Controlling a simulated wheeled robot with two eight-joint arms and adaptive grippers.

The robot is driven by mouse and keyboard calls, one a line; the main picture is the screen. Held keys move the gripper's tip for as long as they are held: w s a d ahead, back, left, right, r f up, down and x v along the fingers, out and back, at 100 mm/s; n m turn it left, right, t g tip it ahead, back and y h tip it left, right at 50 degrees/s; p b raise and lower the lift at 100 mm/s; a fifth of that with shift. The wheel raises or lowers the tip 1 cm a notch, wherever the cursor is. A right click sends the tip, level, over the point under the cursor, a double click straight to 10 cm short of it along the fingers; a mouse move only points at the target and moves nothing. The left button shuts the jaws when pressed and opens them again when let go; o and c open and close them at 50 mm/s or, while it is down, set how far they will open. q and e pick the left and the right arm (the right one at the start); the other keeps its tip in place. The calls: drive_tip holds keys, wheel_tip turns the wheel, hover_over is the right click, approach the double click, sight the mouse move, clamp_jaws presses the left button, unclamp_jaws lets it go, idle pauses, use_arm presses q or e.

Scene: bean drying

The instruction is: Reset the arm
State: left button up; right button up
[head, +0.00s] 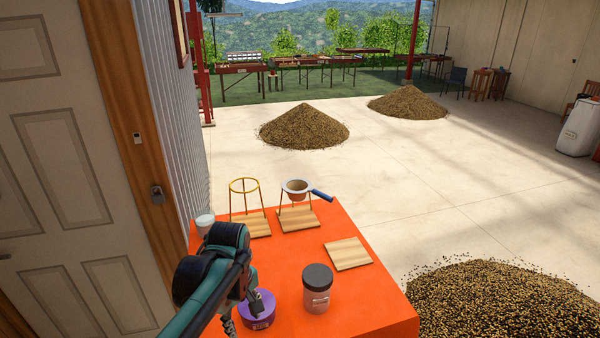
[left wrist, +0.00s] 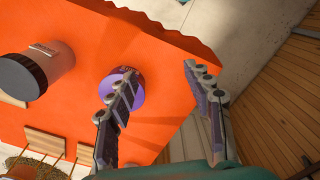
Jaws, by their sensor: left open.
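My left arm comes in from the lower left of the head view. Its gripper (head: 238,317) is over the near left part of the orange table (head: 352,290), beside a purple round container (head: 258,312). In the left wrist view the left gripper (left wrist: 160,85) has its two fingers wide apart with nothing between them. The purple container (left wrist: 133,84) shows behind one finger, which partly covers it. My right gripper is in neither view.
On the table are a dark-lidded jar (head: 317,290), a bare wooden board (head: 347,254), an empty ring stand (head: 245,207), a stand with a blue-handled strainer (head: 297,190) and a white cup (head: 205,224). A door (head: 60,150) is left. Bean piles (head: 304,128) lie on the floor.

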use_arm(q)
drive_tip(key=s+a+f+m+t+b, duration=0.1)
drive_tip(key=s+f+m+t+b, duration=0.1)
drive_tip(key=f+b, duration=0.5)
drive_tip(key=s+a+f+m+t+b, duration=0.2)
drive_tip(key=s+f+m+b, duration=0.2)
drive_tip(key=f+b, duration=0.3)
drive_tip(key=s+a+f+m+t+b, duration=0.1)
drive_tip(key=s+f+m+t+b, duration=0.2)
drive_tip(key=f+b, duration=0.4)
drive_tip(key=shift+s+a+f+m, duration=0.35)
drive_tip(key=shift+s+f+m, duration=0.15)
drive_tip(key=shift+f+m, duration=0.2)
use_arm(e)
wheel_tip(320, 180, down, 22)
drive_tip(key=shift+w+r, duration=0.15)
